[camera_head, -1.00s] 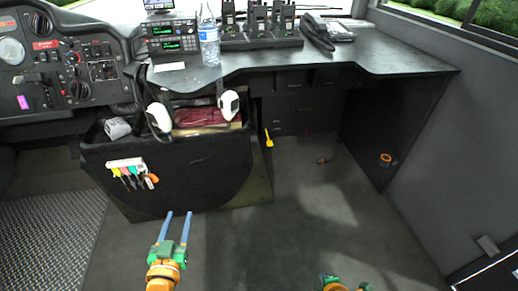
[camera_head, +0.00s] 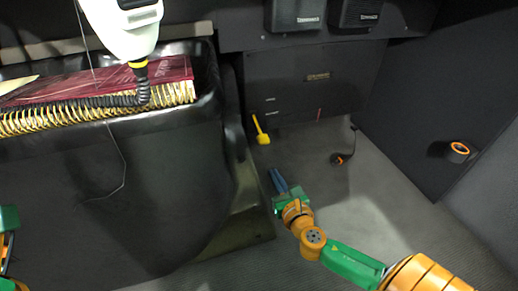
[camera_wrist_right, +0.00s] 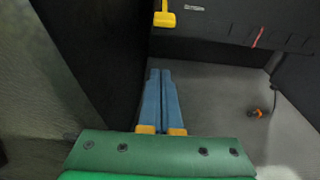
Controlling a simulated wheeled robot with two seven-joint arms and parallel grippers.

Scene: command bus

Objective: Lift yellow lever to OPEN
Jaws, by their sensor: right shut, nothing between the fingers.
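The yellow lever (camera_head: 261,130) sticks out low on the dark panel under the desk, its wide end hanging down. It also shows at the top of the right wrist view (camera_wrist_right: 164,18). My right gripper (camera_head: 278,175) is shut and empty, with its blue fingers together. It is below the lever in the head view and apart from it. In the right wrist view its fingertips (camera_wrist_right: 160,72) point toward the panel under the lever. Only a small green and orange part of my left arm shows at the left edge of the head view; its fingers are hidden.
A black bin (camera_head: 150,190) with a red spiral-bound book (camera_head: 110,83) stands left of the lever. A white handset (camera_head: 125,28) hangs above it. An orange-ended cord (camera_head: 341,158) lies on the floor. An orange ring (camera_head: 458,149) is on the right wall.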

